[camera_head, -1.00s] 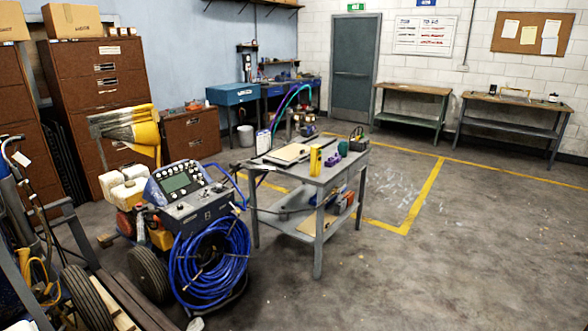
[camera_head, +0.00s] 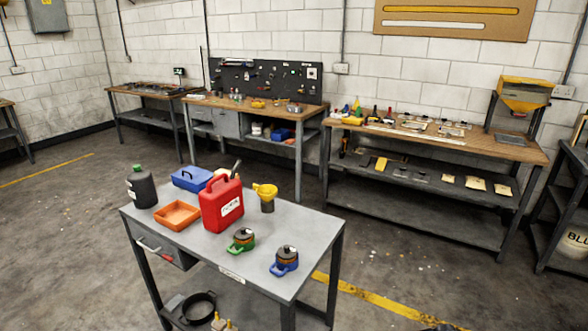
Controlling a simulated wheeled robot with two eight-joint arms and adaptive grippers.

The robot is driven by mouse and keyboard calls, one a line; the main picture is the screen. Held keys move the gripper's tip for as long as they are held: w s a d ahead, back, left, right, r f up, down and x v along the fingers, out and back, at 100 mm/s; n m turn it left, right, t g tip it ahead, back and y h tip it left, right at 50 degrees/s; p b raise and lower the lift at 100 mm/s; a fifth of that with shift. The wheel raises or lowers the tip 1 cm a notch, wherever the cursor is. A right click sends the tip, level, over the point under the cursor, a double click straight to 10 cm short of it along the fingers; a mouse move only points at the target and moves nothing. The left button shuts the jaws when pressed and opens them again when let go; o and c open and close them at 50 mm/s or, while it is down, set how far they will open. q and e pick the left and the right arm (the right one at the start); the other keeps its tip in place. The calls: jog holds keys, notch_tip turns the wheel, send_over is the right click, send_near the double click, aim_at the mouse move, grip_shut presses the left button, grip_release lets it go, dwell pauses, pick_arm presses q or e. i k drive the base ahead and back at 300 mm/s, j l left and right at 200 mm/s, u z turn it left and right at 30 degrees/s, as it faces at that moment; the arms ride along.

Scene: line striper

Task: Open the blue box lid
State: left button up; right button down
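A blue box (camera_head: 192,178) sits at the back left of the grey metal table in the head view. Neither of my grippers shows in this view.
The grey table (camera_head: 250,257) also holds a dark bottle (camera_head: 142,187), an orange tray (camera_head: 177,215), a red canister (camera_head: 222,203), a yellow funnel (camera_head: 266,196), and green (camera_head: 241,240) and blue (camera_head: 285,261) handled items. Workbenches (camera_head: 440,140) line the wall; bare floor lies between.

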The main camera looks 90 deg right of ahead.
aim_at(193, 172)
jog(key=z, duration=2.65)
jog(key=i+j+z, duration=0.15)
jog(key=z, duration=0.2)
jog(key=i+j+z, duration=0.1)
jog(key=z, duration=0.25)
jog(key=i+j+z, duration=0.1)
jog(key=j+z, duration=0.25)
